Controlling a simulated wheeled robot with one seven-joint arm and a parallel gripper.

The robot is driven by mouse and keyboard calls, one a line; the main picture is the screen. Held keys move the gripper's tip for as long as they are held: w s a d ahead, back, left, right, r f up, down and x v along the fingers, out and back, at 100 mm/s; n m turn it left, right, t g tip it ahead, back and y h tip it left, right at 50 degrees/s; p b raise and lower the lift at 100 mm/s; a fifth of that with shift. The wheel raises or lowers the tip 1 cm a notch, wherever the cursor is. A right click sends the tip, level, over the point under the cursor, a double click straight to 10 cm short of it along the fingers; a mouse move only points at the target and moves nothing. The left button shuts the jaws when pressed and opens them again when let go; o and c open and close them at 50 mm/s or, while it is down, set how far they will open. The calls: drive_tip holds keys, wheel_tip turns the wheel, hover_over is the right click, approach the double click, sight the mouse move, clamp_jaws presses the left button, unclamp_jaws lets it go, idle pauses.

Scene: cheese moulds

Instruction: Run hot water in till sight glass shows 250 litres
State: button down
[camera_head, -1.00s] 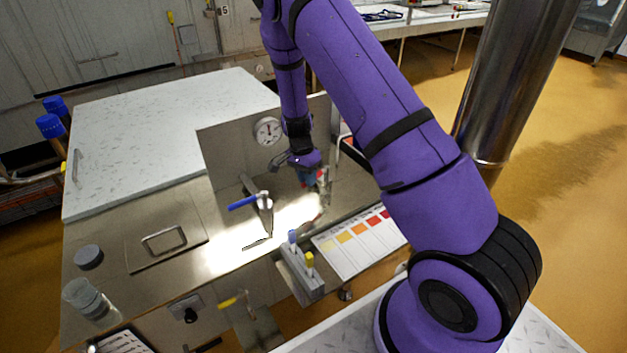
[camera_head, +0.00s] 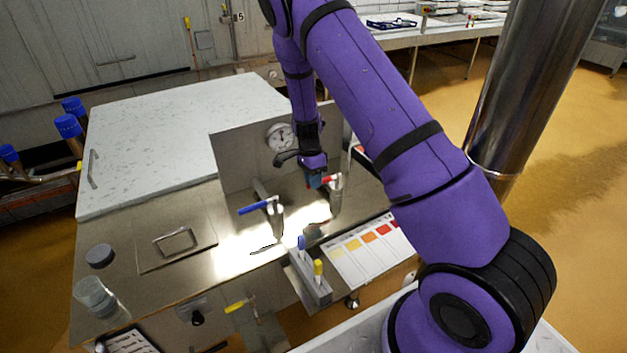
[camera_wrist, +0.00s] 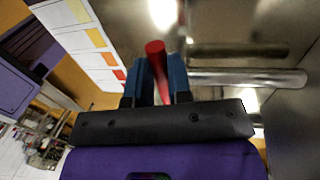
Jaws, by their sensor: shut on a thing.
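The hot tap's red lever (camera_head: 330,180) shows on a steel spout (camera_head: 336,198) at the right of the panel. My gripper (camera_head: 315,181) is at this lever from the left. In the wrist view the red lever (camera_wrist: 157,65) stands between my two blue fingertips (camera_wrist: 160,72), which are shut on it. A steel pipe runs to the right behind them. A blue-levered tap (camera_head: 258,207) stands to the left. A round dial gauge (camera_head: 280,137) is on the upright steel panel; its reading is too small to tell. I cannot make out a sight glass, its level or running water.
A color chart (camera_head: 365,245) and a grey block with blue and yellow handles (camera_head: 312,280) lie at the front right. A clear beaker (camera_head: 92,294), a dark round lid (camera_head: 99,255) and a handled hatch (camera_head: 176,241) are left. A large white lid (camera_head: 180,130) lies behind.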

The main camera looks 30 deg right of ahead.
drive_tip(key=c, duration=1.1)
unclamp_jaws()
drive_tip(key=shift+o, duration=0.2)
drive_tip(key=shift+w+r, duration=0.1)
wheel_tip(320, 180, up, 10)
drive_tip(key=w, duration=0.2)
drive_tip(key=shift+r, duration=0.2)
